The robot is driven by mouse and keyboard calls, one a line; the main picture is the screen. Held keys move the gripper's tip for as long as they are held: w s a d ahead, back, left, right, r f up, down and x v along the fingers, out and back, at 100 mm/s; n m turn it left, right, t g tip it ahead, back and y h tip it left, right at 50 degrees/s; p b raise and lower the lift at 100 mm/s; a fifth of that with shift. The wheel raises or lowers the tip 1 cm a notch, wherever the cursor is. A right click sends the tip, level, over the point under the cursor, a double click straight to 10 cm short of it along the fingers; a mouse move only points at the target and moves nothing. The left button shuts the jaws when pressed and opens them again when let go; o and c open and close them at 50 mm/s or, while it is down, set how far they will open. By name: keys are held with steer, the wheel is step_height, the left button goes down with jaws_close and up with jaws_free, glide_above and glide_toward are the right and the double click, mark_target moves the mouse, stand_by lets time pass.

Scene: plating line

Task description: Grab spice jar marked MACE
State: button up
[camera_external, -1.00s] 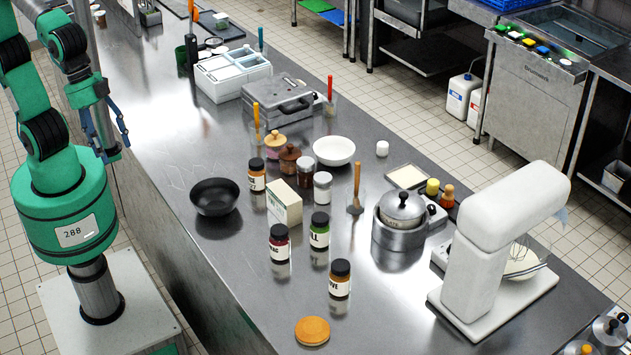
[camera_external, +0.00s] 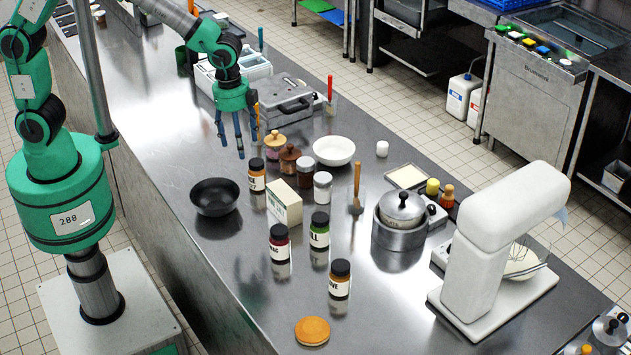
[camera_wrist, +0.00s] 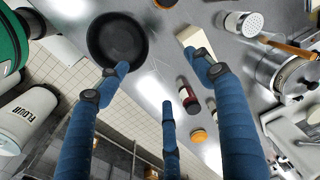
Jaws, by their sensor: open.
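Several dark-lidded spice jars stand upright on the steel counter. The orange-brown jar (camera_external: 257,178), left of the cream box, has a label that seems to end in "CE", too small to read fully; I cannot pick it out in the wrist view. Labels on the dark red jar (camera_external: 279,243), green jar (camera_external: 319,232) and brown jar (camera_external: 340,279) seem to end in "AC", "LL" and "OVE". My gripper (camera_external: 238,142) hangs fingers-down above the counter, behind and left of the orange-brown jar. Its blue fingers (camera_wrist: 163,80) are spread, with nothing between them.
A black bowl (camera_external: 215,196) stands left of the jars and a cream box (camera_external: 284,202) right of the orange-brown jar. Wooden-lidded pots (camera_external: 274,144) and a grey press (camera_external: 277,100) are near my gripper. A white bowl (camera_external: 334,151) stands farther right. The counter's front-left strip is clear.

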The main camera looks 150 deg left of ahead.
steer(key=p, duration=0.1)
glide_above(257, 162)
steer(key=shift+h, duration=0.3)
step_height(257, 162, down, 7)
steer(key=shift+w, duration=0.1)
steer(key=shift+d, duration=0.1)
steer(key=shift+f, duration=4.25)
steer(key=shift+s+f, duration=0.2)
steer(key=shift+f, duration=2.45)
